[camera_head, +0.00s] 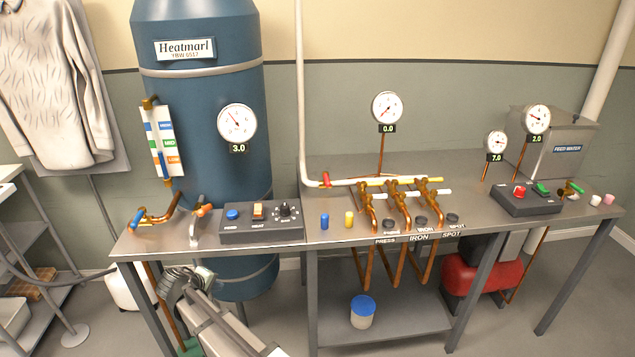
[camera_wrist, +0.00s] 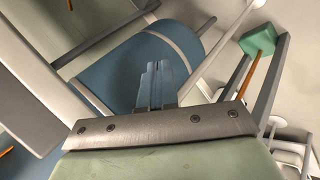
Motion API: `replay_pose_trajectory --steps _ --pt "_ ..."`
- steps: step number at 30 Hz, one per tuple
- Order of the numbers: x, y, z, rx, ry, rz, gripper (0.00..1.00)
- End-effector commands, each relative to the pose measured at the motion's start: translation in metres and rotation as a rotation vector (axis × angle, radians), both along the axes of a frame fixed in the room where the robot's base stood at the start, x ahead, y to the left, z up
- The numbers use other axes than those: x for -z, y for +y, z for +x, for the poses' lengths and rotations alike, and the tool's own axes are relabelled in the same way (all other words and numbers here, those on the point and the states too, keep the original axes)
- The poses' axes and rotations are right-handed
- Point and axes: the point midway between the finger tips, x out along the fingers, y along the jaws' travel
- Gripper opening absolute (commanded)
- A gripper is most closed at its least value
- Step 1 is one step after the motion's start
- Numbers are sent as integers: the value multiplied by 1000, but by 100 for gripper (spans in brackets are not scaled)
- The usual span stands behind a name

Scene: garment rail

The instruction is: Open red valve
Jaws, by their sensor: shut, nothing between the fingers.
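The red valve handle (camera_head: 326,179) sits at the left end of the manifold, where the white pipe (camera_head: 300,100) comes down and bends right above the bench. My arm reaches in at the lower left of the head view, in front of the bench and below its top, well left of and lower than the red handle. My gripper (camera_wrist: 160,70) shows in the wrist view with its fingers together and empty. Its fingertips cannot be made out clearly in the head view. The red handle cannot be seen in the wrist view.
The grey bench (camera_head: 330,232) carries a control box (camera_head: 262,222), blue (camera_head: 325,221) and yellow (camera_head: 349,219) pegs, copper manifold valves (camera_head: 404,210) and a right-hand box (camera_head: 526,203). A blue tank (camera_head: 200,90) stands behind. Blue (camera_head: 137,219) and orange (camera_head: 204,210) handles stand left.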

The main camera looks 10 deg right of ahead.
Motion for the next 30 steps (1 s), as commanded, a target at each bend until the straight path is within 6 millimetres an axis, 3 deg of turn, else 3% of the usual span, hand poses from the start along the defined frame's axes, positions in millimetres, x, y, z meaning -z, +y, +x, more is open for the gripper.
replay_pose_trajectory --steps 1,9,16,23,26,30 --pt "-18 21 4 -24 -28 2 0" --pt "-111 106 5 -123 -171 9 0" --pt "-176 151 5 -158 -260 27 0" --pt "-226 160 20 -123 -315 58 0" --pt "-242 145 40 -64 -325 80 0" --pt "-249 116 66 20 -319 109 0"
